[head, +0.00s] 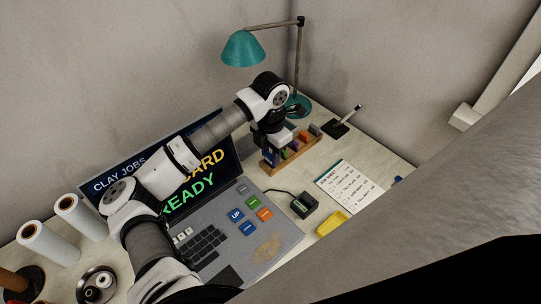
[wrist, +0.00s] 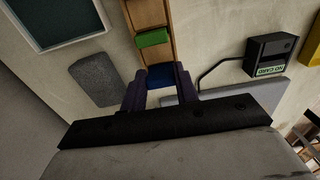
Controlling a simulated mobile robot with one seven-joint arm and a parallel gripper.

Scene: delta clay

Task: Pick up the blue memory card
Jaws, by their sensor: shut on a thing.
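The blue memory card (wrist: 160,77) is between the two dark fingers of my gripper (wrist: 160,84) in the wrist view. The fingers are shut on it from left and right, and they hide its sides. It is at the near end of the visible part of the wooden card rack (wrist: 159,14). I cannot tell whether the card still sits in its slot or is raised. In the head view my gripper (head: 269,145) is over the left end of the rack (head: 277,169), and the arm hides part of it.
A green card (wrist: 152,38) sits in the rack close to my gripper. A black card reader (head: 303,206) with a cable stands in front. A laptop (head: 258,247), a yellow object (head: 332,223), a checklist (head: 348,186) and a teal lamp (head: 243,49) are around.

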